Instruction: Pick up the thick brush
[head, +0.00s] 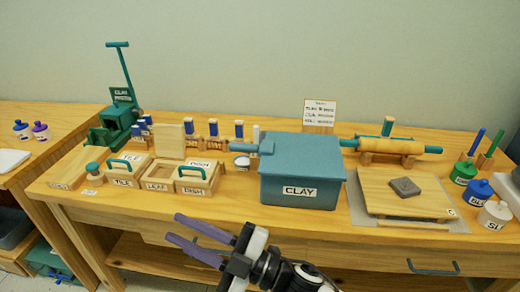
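I cannot pick out the thick brush with certainty. A blue stick (477,142) and a green stick (494,142) stand tilted in a small wooden holder at the far right of the bench; they may be brush handles, but their lower ends are partly hidden. My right gripper (174,227) is in front of the bench's near edge, left of centre, with its two purple fingers apart and nothing between them. It is far from the two sticks. My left gripper is not in view.
The wooden bench (150,209) holds a blue CLAY box (325,170), labelled wooden boxes (198,180), a green press (118,120), a rolling pin (391,145) on a stand, and a board (440,195) with a grey clay slab (404,187). Green, blue and white jars (495,216) stand at right.

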